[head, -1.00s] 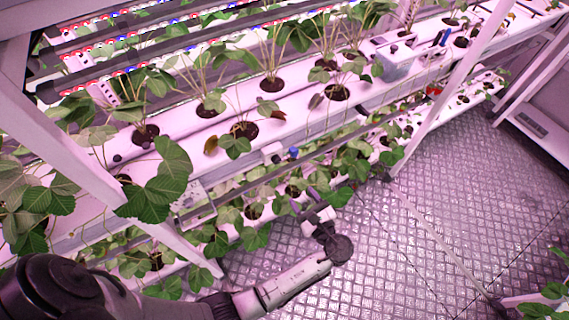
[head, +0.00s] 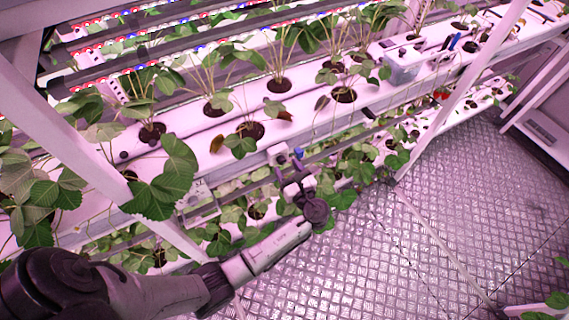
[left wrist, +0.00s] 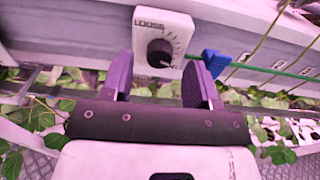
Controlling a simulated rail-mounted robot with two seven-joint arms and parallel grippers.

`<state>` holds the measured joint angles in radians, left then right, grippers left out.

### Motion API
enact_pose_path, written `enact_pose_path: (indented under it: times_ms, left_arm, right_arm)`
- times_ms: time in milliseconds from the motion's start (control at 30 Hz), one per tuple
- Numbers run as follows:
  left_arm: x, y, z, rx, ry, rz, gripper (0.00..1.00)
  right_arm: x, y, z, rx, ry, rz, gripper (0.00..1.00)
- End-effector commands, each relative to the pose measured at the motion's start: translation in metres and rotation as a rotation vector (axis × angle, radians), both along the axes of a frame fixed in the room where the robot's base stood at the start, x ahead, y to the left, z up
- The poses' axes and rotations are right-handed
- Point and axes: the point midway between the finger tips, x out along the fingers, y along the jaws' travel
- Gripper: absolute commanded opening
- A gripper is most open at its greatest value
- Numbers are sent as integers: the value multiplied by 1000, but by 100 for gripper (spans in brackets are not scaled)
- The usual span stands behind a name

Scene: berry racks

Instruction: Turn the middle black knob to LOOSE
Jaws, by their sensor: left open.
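The black knob (left wrist: 159,53) sits on a white box marked LOOSE with a ring of tick marks, on the front face of the white rail, in the left wrist view. The knob's white pointer mark is at its lower right, away from the LOOSE label. In the head view the knob's white box (head: 277,154) is on the rail edge, just beyond my gripper. My left gripper (left wrist: 160,80) is open, its two fingers below and to either side of the knob, apart from it. It also shows in the head view (head: 290,172). My right gripper is not in view.
A blue lever (left wrist: 215,62) with a green line running right is close to the right finger. Strawberry plants grow in the white rail (head: 190,140) above and on a lower tier. The metal floor (head: 400,260) is open.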

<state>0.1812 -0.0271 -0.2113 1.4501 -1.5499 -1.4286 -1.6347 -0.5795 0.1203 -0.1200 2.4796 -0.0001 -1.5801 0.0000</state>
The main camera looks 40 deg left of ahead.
Motion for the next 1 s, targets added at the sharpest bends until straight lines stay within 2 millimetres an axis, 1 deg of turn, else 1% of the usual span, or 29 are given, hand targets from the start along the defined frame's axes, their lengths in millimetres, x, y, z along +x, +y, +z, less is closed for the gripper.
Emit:
enact_pose_path:
  times_ms: [33,200,333,600,1000]
  left_arm:
    - [2,5,0,1,0,1,54]
    - [6,16,0,1,-1,1,54]
    - [7,19,0,0,-1,1,54]
    - [7,19,0,0,-1,0,54]
    - [7,19,0,0,-1,0,16]
  right_arm:
    - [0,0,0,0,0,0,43]
    - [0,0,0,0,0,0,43]
    - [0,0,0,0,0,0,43]
    - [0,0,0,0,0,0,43]
    - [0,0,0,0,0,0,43]
